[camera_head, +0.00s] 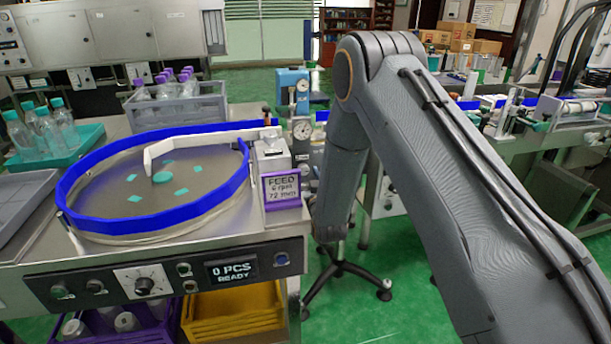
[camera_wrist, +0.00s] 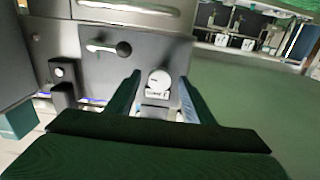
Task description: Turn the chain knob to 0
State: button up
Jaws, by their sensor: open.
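A round white knob (camera_wrist: 159,79) with a small label plate (camera_wrist: 157,95) under it stands on a grey machine panel in the wrist view. It looks like the chain knob, but its lettering and setting are too small to read surely. My gripper (camera_wrist: 160,76) is open, with one finger to each side of the knob in the picture. I cannot tell how far the fingertips are from the knob or whether they touch it. In the head view my gripper is hidden, and I cannot make out this knob there.
In the wrist view, a black-ended lever (camera_wrist: 123,48) and a dark block with a round button (camera_wrist: 59,72) lie left of the knob. In the head view, a blue-rimmed turntable (camera_head: 150,225) has a separate dial (camera_head: 143,284) on its front panel. Green floor is free to the right.

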jog(key=shift+c, duration=0.2)
jog(key=c, duration=1)
jog(key=n, duration=0.5)
jog(key=shift+b, duration=0.3)
jog(key=n, duration=0.5)
jog(key=shift+d, duration=0.1)
jog(key=n, duration=0.5)
jog(key=shift+n+b, duration=0.4)
jog(key=n, duration=0.4)
jog(key=shift+n, duration=0.3)
